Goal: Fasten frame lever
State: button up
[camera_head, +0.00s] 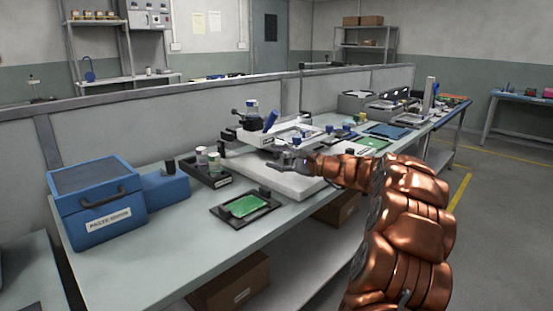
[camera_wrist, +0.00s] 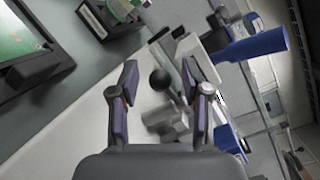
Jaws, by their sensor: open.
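My gripper (camera_wrist: 168,82) is open, its two fingers spread with nothing held between them. In the head view my gripper (camera_head: 284,160) hangs over the pale base of the printer (camera_head: 285,185) on the bench. In the wrist view a dark round knob (camera_wrist: 161,80) shows between the fingertips, apart from both as far as I can see; it looks like the frame lever's knob. A grey metal block (camera_wrist: 168,122) lies below it. The blue handle (camera_wrist: 258,45) is to the right; it also shows in the head view (camera_head: 270,121). The lever is not clear in the head view.
A blue paste box (camera_head: 98,205) stands at the bench's left. A black holder with a green board (camera_head: 246,206) lies in front of the printer. A dark tray of jars (camera_head: 204,176) is left of it. A low partition (camera_head: 180,115) runs behind.

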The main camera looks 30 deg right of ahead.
grip_shut()
dwell(0.5)
jog(key=shift+w+a+r+m+h+b, duration=0.2)
jog(key=shift+m+h+b, duration=0.1)
jog(key=shift+h, duration=0.2)
jog(key=shift+w+a+m+t+h+b, duration=0.1)
jog(key=shift+w+m+t+h+b, duration=0.1)
jog(key=shift+m+t+h+b, duration=0.5)
jog(key=shift+w+a+m+t+h+b, duration=0.1)
jog(key=shift+w+m+t+h+b, duration=0.1)
jog(key=shift+m+h+b, duration=0.5)
jog(key=h+b, duration=0.1)
jog(key=b, duration=0.1)
jog(key=w+m+h+b, duration=0.1)
jog(key=h+b, duration=0.1)
jog(key=shift+a+f+t, duration=0.1)
jog(key=shift+a+t, duration=0.1)
jog(key=shift+t, duration=0.1)
jog(key=shift+m+h+b, duration=0.5)
jog(key=shift+h+b, duration=0.05)
jog(key=shift+h, duration=0.15)
